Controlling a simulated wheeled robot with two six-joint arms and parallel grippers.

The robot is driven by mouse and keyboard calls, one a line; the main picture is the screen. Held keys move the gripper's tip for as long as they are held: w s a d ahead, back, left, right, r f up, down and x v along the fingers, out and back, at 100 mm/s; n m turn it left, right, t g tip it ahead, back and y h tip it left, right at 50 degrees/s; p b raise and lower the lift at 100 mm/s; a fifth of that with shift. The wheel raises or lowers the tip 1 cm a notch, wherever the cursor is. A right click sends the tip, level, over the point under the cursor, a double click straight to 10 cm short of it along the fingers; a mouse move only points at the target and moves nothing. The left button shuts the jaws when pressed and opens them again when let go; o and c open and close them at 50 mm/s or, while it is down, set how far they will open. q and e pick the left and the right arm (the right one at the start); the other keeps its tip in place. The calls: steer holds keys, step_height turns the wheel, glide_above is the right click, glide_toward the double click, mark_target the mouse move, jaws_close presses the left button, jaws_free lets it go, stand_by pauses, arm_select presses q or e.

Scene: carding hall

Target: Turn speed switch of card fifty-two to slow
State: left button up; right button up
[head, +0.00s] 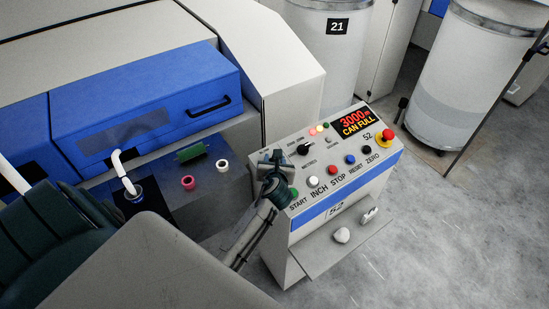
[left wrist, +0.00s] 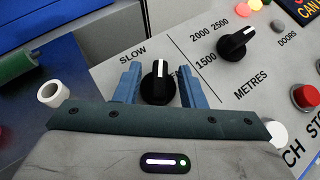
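The control panel of card 52 (head: 335,213) stands in the middle of the head view. In the left wrist view the speed switch is a black round knob (left wrist: 157,88) with a white pointer line directed up the picture. The label SLOW (left wrist: 132,53) is to its upper left; a label at its right is mostly hidden by a finger. My left gripper (head: 272,158) is over the panel's left end, its blue fingers (left wrist: 158,85) open on either side of the knob, with narrow gaps seeming to show. In the head view it hides the switch. My right gripper is not in view.
A second black knob, METRES (left wrist: 236,43), sits right of the switch. A row of buttons, with a white one (head: 313,181), lies along the front. A red-on-yellow button (head: 385,137) is at the far end. A lit display (head: 357,122) reads 3000 and CAN FULL.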

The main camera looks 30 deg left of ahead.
arm_select(q)
steer(key=shift+w+a+f, duration=0.1)
steer(key=shift+w+a, duration=0.05)
steer(key=shift+w, duration=0.05)
jaws_close()
steer(key=shift+f, duration=0.1)
